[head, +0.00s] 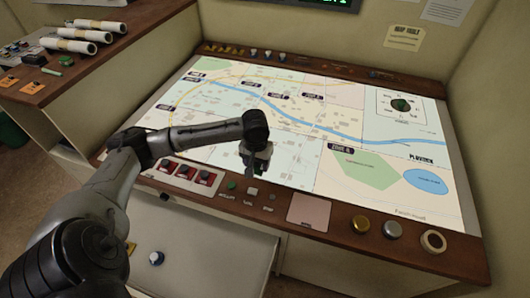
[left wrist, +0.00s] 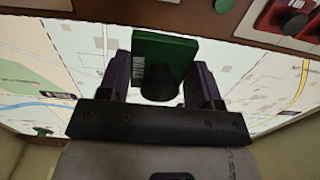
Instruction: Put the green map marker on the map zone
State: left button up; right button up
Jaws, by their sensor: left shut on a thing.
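My left gripper (head: 256,160) is above the front middle of the lit map (head: 292,172). In the left wrist view its fingers (left wrist: 162,82) are shut on the green map marker (left wrist: 165,48), a green block with a barcode label and a dark round part. In the head view the marker is mostly hidden by the gripper. The map has several dark zone labels, one of them (head: 341,148) right of the gripper near a pale green patch (head: 362,168). I cannot tell whether the marker touches the map. My right gripper is not in view.
The wooden front edge carries red switches (head: 204,177), a green button (head: 232,185), a pink pad (head: 308,209), round knobs (head: 361,224) and a tape ring (head: 433,240). Rolled papers (head: 76,38) lie at the left.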

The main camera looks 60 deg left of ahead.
pick_arm(q)
jog(key=shift+s+a, duration=0.3)
jog(key=shift+a, duration=0.6)
jog(key=w+a+f, duration=0.2)
jog(key=w+a+f+b, duration=0.1)
jog(key=w+a+f, duration=0.1)
jog(key=a, duration=0.1)
jog(key=w+a+f+b, duration=0.1)
jog(key=w+a+f, duration=0.1)
jog(key=a, duration=0.1)
jog(key=shift+w+f, duration=0.1)
jog(key=shift+w, duration=0.05)
jog(key=shift+w+a+f, duration=0.35)
jog(key=shift+w+a, duration=0.05)
jog(key=shift+a, duration=0.1)
jog(key=shift+f+b, duration=0.65)
jog(key=shift+f, duration=1.35)
jog(key=shift+f, duration=0.1)
jog(key=o, duration=0.9)
